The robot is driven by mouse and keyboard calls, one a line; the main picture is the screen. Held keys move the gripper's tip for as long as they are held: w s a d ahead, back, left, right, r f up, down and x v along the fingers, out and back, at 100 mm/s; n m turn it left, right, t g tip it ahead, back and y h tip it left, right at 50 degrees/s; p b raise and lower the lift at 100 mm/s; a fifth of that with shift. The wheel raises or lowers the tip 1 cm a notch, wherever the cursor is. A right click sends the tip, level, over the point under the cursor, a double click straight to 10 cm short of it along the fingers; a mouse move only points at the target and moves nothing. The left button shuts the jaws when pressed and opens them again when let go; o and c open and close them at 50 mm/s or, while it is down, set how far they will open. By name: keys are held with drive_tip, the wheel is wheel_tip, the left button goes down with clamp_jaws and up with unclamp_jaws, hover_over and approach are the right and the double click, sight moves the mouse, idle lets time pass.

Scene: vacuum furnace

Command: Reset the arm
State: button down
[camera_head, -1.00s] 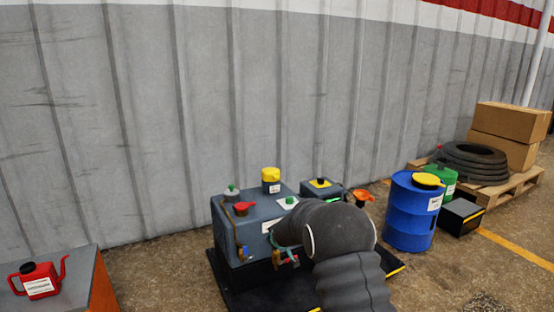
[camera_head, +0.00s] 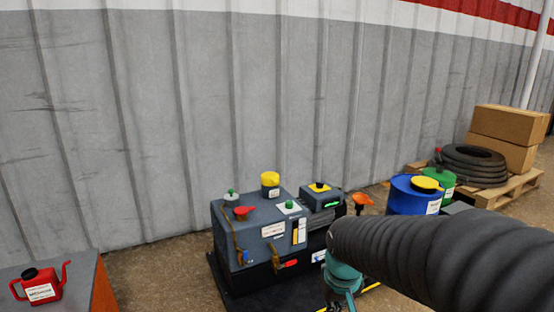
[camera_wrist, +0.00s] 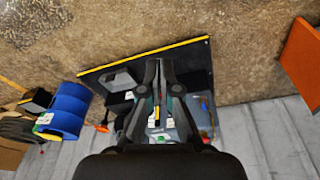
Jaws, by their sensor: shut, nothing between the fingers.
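My arm crosses the lower right of the head view, with a teal wrist joint at its end beside the right side of the grey machine (camera_head: 262,222). My gripper (camera_wrist: 158,66) shows in the wrist view, pointing away from the camera, its fingers together with nothing between them. Behind the fingers, the machine shows on its black base (camera_wrist: 198,66) with a yellow edge. I cannot tell the gap between fingers and machine. The fingertips do not show in the head view.
A red oil can (camera_head: 41,286) stands on an orange-sided bench (camera_head: 104,290) at the left. A blue drum (camera_head: 408,196), green container (camera_head: 442,184), tires (camera_head: 474,166) and cardboard boxes (camera_head: 508,134) stand at the right. A corrugated wall (camera_head: 150,120) runs behind. Floor shows between bench and machine.

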drive_tip(key=s+d+r+t+p, duration=0.1)
drive_tip(key=s+r, duration=0.3)
drive_tip(key=s, duration=0.3)
drive_tip(key=s+d+r+m+t, duration=0.1)
drive_tip(key=s+d+r+t, duration=0.1)
drive_tip(key=s+r, duration=0.3)
drive_tip(key=shift+s+d+r+m+p, duration=0.3)
drive_tip(key=shift+s+p, duration=0.1)
drive_tip(key=shift+s, duration=0.95)
